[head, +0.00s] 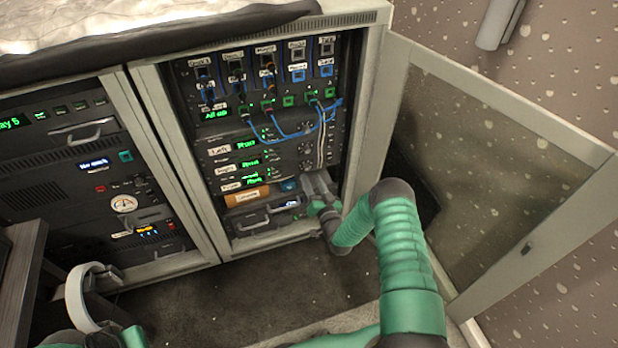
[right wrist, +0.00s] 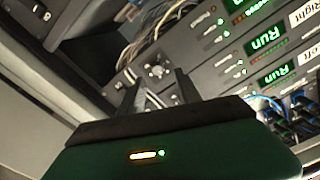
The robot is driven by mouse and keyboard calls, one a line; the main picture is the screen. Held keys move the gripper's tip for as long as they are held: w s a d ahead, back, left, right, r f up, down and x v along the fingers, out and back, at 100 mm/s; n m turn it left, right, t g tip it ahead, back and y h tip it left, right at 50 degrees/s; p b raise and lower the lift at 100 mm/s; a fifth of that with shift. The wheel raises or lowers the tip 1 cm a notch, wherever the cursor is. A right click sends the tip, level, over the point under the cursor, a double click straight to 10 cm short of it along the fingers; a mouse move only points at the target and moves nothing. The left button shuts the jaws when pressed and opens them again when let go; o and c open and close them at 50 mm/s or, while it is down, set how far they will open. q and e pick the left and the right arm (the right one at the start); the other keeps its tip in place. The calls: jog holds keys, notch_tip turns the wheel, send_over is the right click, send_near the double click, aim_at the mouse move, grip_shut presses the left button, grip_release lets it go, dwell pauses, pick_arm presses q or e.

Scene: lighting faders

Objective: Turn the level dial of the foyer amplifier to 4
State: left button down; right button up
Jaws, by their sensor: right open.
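The foyer amplifier (head: 231,186) is the lowest of three stacked amplifiers in the open right rack in the head view, under the ones labelled Left and Right. My right gripper (head: 318,184) reaches in at the right end of its row and hides its dial there. The gripper is open, with nothing between its fingers. In the right wrist view its two fingers (right wrist: 156,88) point at the amplifier fronts. A round dial (right wrist: 157,71) shows just beyond the fingertips; I cannot tell which amplifier it belongs to or its setting.
Blue patch cables (head: 287,132) and pale cables (head: 323,135) hang above and beside the amplifiers. The open glass door (head: 500,170) stands to the right of my arm. A drawer with a handle (head: 252,222) lies below. The dark floor (head: 220,290) in front is clear.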

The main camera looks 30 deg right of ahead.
aim_at(308, 169)
jog(key=b+x, duration=0.1)
jog(key=x, duration=0.3)
jog(key=shift+w+d+f, duration=0.15)
jog(key=shift+d+f, duration=0.05)
jog(key=shift+w+d+f, duration=0.1)
jog(key=shift+w+d, duration=0.1)
jog(key=shift+d, duration=0.1)
jog(key=shift+a, duration=0.15)
jog(key=shift+c, duration=0.4)
jog(key=shift+a, duration=0.1)
jog(key=shift+c, duration=1.2)
grip_shut()
